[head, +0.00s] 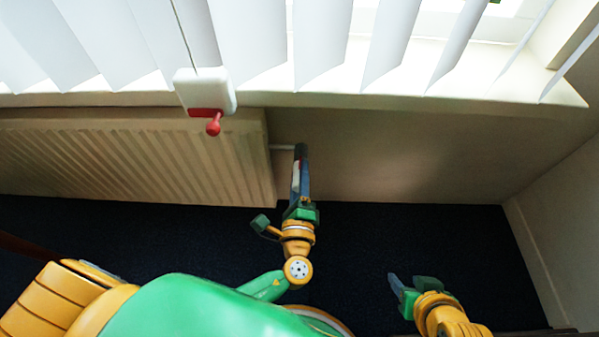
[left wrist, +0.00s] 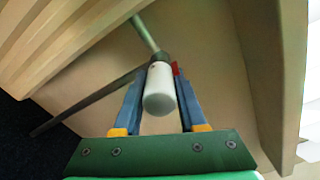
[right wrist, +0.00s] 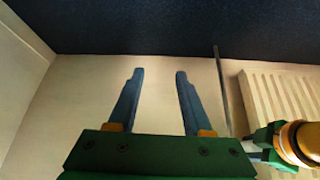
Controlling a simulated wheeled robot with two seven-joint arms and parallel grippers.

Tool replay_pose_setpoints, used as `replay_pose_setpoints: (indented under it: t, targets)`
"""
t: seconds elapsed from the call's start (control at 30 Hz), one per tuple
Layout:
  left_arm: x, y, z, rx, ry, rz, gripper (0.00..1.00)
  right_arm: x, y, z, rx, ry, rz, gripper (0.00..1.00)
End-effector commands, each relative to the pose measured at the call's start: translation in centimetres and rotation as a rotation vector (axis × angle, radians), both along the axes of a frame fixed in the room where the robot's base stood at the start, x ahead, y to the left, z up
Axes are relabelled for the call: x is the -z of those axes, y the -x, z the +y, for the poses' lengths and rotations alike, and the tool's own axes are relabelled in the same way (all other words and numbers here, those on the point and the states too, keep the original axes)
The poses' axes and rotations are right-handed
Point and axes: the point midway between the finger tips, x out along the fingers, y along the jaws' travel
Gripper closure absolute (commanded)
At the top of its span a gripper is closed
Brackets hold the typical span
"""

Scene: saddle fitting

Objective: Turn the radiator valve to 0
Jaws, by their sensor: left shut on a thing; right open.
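The radiator valve (left wrist: 160,93) is a white rounded cylinder in the left wrist view, at the end of a pale pipe. A small red mark (left wrist: 175,68) shows beside its far end, by the right finger. Any numbers on it cannot be read. My left gripper (left wrist: 160,90) is shut on the valve, one blue finger on each side. In the head view my left gripper (head: 299,170) is beside the radiator's right end and mostly hides the valve. My right gripper (head: 394,284) is open and empty, low over the dark floor; its spread fingers show in the right wrist view (right wrist: 159,78).
The ribbed radiator (head: 130,155) is on the wall at left, under the window sill (head: 420,99) and white blinds (head: 320,40). A white box (head: 205,88) with a red lever (head: 213,125) hangs before the sill. The dark floor (head: 430,235) at right is clear.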

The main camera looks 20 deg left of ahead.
Motion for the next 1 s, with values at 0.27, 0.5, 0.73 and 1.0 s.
replay_pose_setpoints:
  t: [0.27,0.5,0.73,1.0]
  targets:
    - [-0.1,-0.1,0.0,0.001,-0.045,0.010,1.00,0.6,1.4,-0.3,0.005,0.011,0.070,0.50]
    - [-0.1,-0.1,0.0,0.000,-0.049,0.012,1.00,0.6,1.5,-0.4,0.005,0.013,0.077,0.50]
    - [-0.1,0.0,0.0,0.000,-0.048,0.012,0.41,0.6,1.4,-0.4,0.006,0.012,0.075,0.50]
    - [0.0,0.0,0.0,0.000,-0.047,0.012,0.29,0.6,1.4,-0.4,0.006,0.012,0.074,0.50]
